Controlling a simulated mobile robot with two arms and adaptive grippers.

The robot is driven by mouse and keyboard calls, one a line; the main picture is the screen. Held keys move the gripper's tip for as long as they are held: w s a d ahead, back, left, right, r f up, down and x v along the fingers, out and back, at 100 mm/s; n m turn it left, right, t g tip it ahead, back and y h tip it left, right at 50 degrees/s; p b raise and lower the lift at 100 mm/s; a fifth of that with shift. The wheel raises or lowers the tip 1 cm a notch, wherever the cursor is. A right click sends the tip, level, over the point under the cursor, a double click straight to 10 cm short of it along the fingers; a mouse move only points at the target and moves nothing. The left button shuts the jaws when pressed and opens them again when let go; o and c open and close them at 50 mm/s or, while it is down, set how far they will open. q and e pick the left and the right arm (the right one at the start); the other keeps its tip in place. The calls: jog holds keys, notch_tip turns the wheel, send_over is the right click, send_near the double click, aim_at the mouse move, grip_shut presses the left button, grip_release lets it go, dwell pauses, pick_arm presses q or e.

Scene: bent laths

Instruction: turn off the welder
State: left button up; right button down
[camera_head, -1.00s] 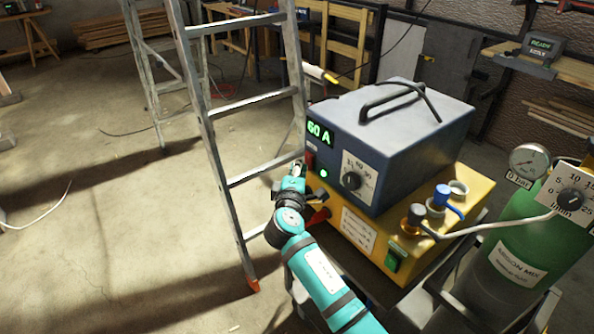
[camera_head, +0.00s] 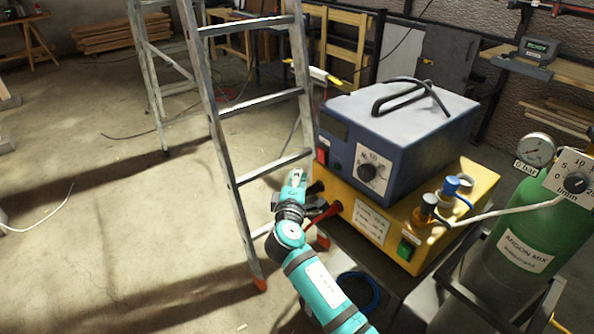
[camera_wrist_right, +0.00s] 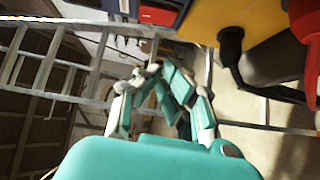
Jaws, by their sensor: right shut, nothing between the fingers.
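The welder (camera_head: 400,135) is a blue box with a grey top, black handle and dial, standing on a yellow unit (camera_head: 345,215). Its display (camera_head: 334,126) is dark and its small lamp (camera_head: 337,167) is unlit. A red switch (camera_head: 322,156) sits at the left of its front; the red switch also shows at the top of the right wrist view (camera_wrist_right: 160,13). My right gripper (camera_head: 297,175) is shut and empty, left of and below the switch, apart from it. Its fingers (camera_wrist_right: 160,70) come together in the wrist view. My left gripper is not in view.
A metal ladder (camera_head: 225,130) stands close left of my right gripper. Black and red plugs (camera_head: 330,212) stick out of the yellow unit beside the gripper. A green gas cylinder (camera_head: 530,230) stands at the right. The floor at left is mostly clear.

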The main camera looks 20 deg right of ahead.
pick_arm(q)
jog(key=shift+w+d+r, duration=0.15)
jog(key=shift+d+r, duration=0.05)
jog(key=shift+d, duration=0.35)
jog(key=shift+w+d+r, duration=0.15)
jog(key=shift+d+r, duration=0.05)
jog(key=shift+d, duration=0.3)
pick_arm(e)
jog(key=v, duration=0.7)
jog(key=shift+s+f, duration=0.2)
jog(key=shift+f, duration=0.35)
jog(key=shift+d, duration=0.1)
